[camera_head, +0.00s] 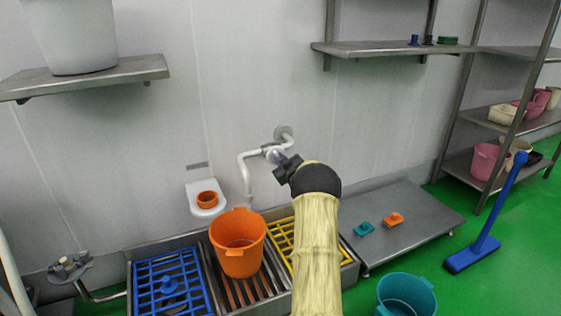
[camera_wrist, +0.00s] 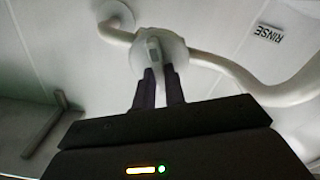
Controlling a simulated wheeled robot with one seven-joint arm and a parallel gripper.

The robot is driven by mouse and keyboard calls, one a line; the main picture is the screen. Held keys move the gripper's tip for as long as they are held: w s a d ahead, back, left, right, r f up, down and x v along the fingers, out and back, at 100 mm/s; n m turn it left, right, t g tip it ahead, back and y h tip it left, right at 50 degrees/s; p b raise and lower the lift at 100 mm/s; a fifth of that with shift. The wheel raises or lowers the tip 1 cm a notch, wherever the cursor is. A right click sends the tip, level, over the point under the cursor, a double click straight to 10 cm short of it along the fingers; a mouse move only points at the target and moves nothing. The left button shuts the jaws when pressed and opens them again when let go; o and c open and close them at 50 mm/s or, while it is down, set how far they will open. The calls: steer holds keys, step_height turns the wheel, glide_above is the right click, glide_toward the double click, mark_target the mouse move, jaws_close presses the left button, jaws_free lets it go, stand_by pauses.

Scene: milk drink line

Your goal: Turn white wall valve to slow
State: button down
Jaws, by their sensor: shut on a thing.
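The white wall valve (camera_wrist: 172,50) sits on a white pipe fixed to the wall. In the wrist view its handle (camera_wrist: 154,50) lies between the tips of my gripper (camera_wrist: 158,80), which is shut on it. In the head view my gripper (camera_head: 278,160) reaches the valve from the right. The white pipe (camera_head: 246,170) runs left from the valve and bends down above the sink area. My gripper hides part of the valve in the head view. I see no slow mark in either view.
An orange bucket (camera_head: 238,262) stands below the pipe, between the blue grate (camera_head: 150,275) and the yellow grate (camera_head: 278,232). A white wall holder (camera_head: 205,212) holds an orange cup. A metal shelf (camera_head: 370,49) is above right. A teal bucket (camera_head: 405,293) stands on the green floor.

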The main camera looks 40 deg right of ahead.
steer(key=shift+f+n, duration=0.1)
steer(key=shift+n, duration=0.3)
steer(key=c, duration=1.5)
jaws_free()
steer(key=shift+o, duration=0.2)
steer(key=p+v, duration=0.5)
steer(key=v, duration=1.2)
steer(key=shift+s, duration=0.2)
